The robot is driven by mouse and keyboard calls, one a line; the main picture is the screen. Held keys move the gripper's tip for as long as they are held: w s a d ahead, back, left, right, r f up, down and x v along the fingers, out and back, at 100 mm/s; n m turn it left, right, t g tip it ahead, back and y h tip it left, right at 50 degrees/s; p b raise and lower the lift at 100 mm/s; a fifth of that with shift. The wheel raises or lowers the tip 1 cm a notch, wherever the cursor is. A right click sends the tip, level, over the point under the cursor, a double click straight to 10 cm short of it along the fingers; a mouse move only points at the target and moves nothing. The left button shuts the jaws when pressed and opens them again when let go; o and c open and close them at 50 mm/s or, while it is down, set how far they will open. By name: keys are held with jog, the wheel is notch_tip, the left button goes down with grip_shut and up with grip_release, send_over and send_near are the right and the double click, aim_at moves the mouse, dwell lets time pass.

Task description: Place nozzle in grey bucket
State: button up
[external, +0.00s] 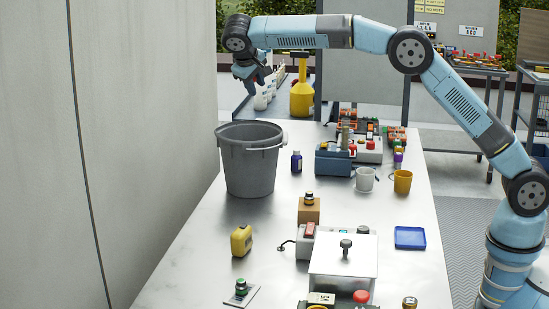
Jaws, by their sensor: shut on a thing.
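The grey bucket (250,170) stands upright at the back left of the white table, its handle lying along the rim. My gripper (257,80) is above the bucket, pointing down, apart from the rim. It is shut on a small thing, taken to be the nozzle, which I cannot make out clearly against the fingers. How far my gripper is in front of or behind the bucket is hard to tell from this one view. The inside bottom of the bucket is hidden.
A blue bottle (296,162) stands just right of the bucket. A white cup (365,180) and yellow cup (402,182) stand further right. A yellow canister (302,98) is behind. A yellow block (241,241) lies in front; the table's left front is mostly clear.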

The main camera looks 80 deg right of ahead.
jog(key=shift+w+a+f+m, duration=0.25)
jog(key=shift+w+a+m, duration=0.1)
jog(key=shift+m, duration=0.35)
notch_tip(320, 180, down, 16)
jog(key=shift+h, duration=0.3)
dwell(0.6)
jog(key=o, duration=1.1)
jog(key=shift+s+r, duration=0.1)
jog(key=shift+r, duration=3.45)
